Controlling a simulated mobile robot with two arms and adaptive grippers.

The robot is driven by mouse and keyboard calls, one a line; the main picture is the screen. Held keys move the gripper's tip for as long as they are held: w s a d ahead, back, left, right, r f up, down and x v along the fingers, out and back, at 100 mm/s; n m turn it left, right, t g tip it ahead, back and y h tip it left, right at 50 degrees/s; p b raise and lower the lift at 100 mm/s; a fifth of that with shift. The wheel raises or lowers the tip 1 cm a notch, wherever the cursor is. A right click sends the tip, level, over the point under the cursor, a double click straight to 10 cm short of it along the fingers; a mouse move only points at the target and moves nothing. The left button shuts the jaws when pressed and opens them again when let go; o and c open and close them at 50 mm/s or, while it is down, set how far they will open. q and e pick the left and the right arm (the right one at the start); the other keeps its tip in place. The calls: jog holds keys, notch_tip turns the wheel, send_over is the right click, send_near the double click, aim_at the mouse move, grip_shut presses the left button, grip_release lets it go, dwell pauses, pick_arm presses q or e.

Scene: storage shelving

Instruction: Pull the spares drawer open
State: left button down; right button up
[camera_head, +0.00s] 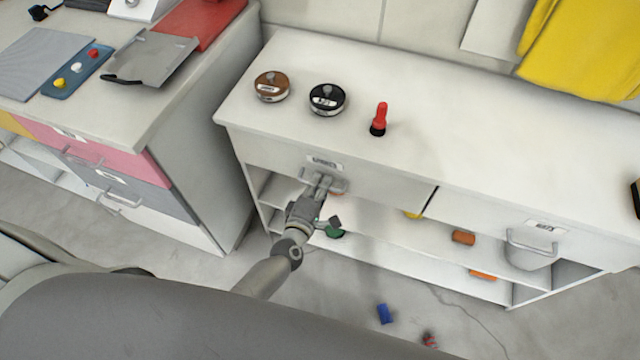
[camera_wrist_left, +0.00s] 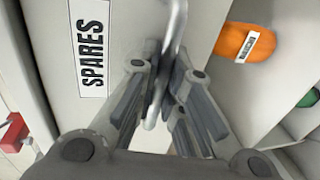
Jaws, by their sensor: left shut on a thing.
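The spares drawer (camera_head: 385,184) is the left drawer in the white cabinet, and its front looks about flush with the cabinet. Its label is small in the head view; in the left wrist view the label (camera_wrist_left: 90,48) reads SPARES. My left gripper (camera_head: 322,183) is at the drawer's handle, just below the label. In the left wrist view my left gripper (camera_wrist_left: 155,95) is shut on the metal handle (camera_wrist_left: 174,35), which passes between the fingers. The fingers hide part of the handle. My right gripper is not in view.
Two round tins (camera_head: 271,87) (camera_head: 327,100) and a red-and-black item (camera_head: 380,118) stand on the cabinet top. Open shelves below hold small items. A blue object (camera_head: 384,313) lies on the floor.

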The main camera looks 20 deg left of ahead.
pick_arm(q)
jog(key=shift+s, duration=0.1)
jog(key=f+v, duration=0.2)
jog(key=v, duration=0.8)
jog(key=s+f+v, duration=0.1)
jog(key=f+v, duration=0.1)
jog(key=v, duration=0.9)
jog(key=shift+s+f+p, duration=0.2)
jog(key=shift+s+p, duration=0.1)
jog(key=shift+p, duration=0.1)
jog(key=c, duration=1.5)
grip_release()
jog(key=shift+c, duration=0.2)
jog(key=v, duration=1.2)
